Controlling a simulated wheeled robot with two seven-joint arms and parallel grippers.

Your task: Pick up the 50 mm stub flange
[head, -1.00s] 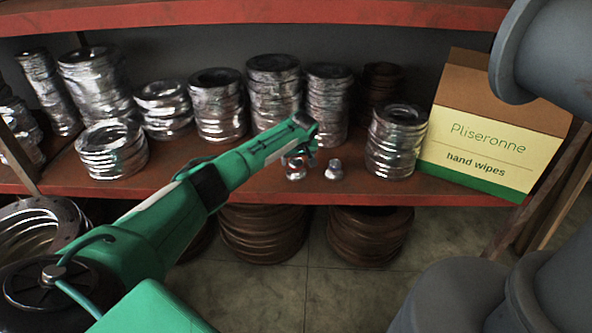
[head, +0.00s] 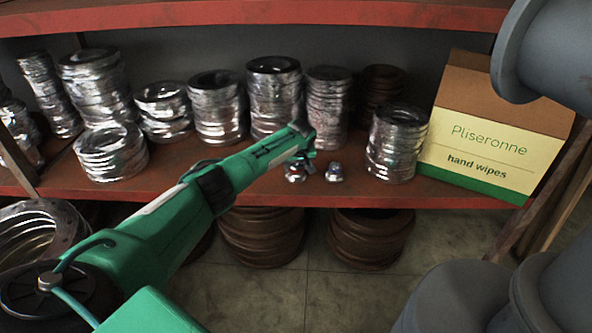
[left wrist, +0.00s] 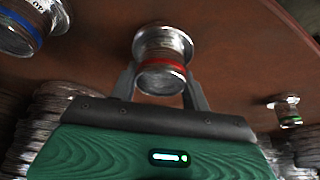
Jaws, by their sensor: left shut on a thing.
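In the left wrist view a metal stub flange with a red band (left wrist: 163,60) stands between the fingers of my left gripper (left wrist: 160,80), which are shut on it. A larger flange with a blue band (left wrist: 28,25) is at the upper left, and a smaller one with a green band (left wrist: 288,110) is at the right. Their size marks are not readable. In the head view my left gripper (head: 303,155) is low over the shelf's front part, at a small shiny flange (head: 295,173). Another small flange (head: 334,172) stands just right of it, apart. My right gripper is not in view.
Stacks of shiny metal rings (head: 220,110) line the red-brown shelf (head: 260,190) behind. A ring stack (head: 397,145) and a hand wipes box (head: 490,140) stand at the right. An upper shelf (head: 250,14) crosses above. Rusty rings (head: 262,235) lie below.

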